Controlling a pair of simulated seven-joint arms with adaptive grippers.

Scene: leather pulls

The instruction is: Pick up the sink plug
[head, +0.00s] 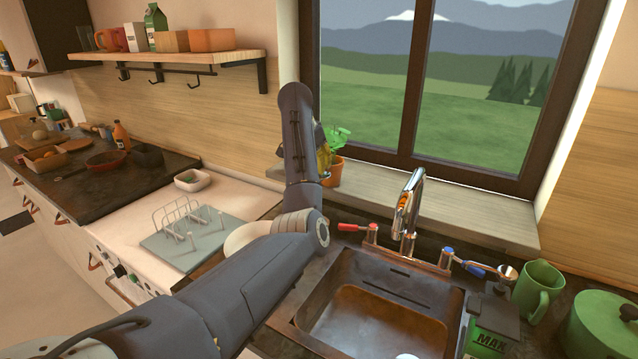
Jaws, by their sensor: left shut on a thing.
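My left arm (230,285) comes in from the lower left and bends at a joint beside the sink. Its far link (298,140) rises in front of the window frame. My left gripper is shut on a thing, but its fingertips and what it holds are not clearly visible. A pale rounded thing (407,356) shows at the bottom edge of the picture, in the sink (375,320); only its top is in view. I cannot tell whether it is the sink plug. My right gripper is not in view.
A chrome tap (408,210) with red and blue handles stands behind the sink. A potted plant (332,172) is on the sill. A dish rack (187,225) stands left.

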